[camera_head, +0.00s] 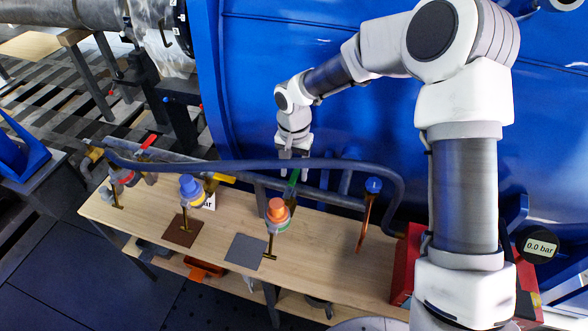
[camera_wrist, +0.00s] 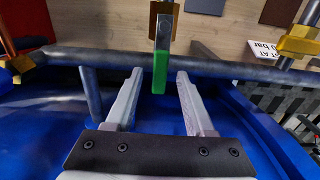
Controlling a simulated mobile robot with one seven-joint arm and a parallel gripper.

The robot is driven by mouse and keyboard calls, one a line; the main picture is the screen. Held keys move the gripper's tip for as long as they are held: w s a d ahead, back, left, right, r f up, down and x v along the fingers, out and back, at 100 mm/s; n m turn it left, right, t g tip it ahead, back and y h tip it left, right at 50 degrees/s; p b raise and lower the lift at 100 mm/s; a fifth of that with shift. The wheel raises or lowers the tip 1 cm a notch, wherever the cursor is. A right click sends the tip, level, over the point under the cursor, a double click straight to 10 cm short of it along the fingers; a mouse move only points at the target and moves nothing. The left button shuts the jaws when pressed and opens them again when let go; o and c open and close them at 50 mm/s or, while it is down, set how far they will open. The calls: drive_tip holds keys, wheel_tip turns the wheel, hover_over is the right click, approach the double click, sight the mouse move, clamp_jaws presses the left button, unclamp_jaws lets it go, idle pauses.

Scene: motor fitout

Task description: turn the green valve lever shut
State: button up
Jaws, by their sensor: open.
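The green valve lever (camera_head: 294,178) is a short handle with a green end, beside the orange-capped valve (camera_head: 277,208) behind the wooden bench. In the wrist view the green lever (camera_wrist: 160,72) points toward my gripper from a brass body at the top edge, with bare metal above the green end. My gripper (camera_head: 292,167) reaches down from above to the lever. In the wrist view my open gripper (camera_wrist: 159,76) has its fingertips on either side of the green end, with visible gaps on both sides. No contact shows.
A thick grey pipe (camera_head: 330,164) crosses close to my gripper. Red (camera_head: 147,141) and yellow (camera_head: 224,178) levers are to the left. A blue-topped part (camera_head: 374,185) is to the right. The wooden bench (camera_head: 330,262) is in front; a blue wall (camera_head: 250,100) is behind.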

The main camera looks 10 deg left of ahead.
drive_tip(key=shift+f, duration=0.15)
clamp_jaws()
idle(1.4)
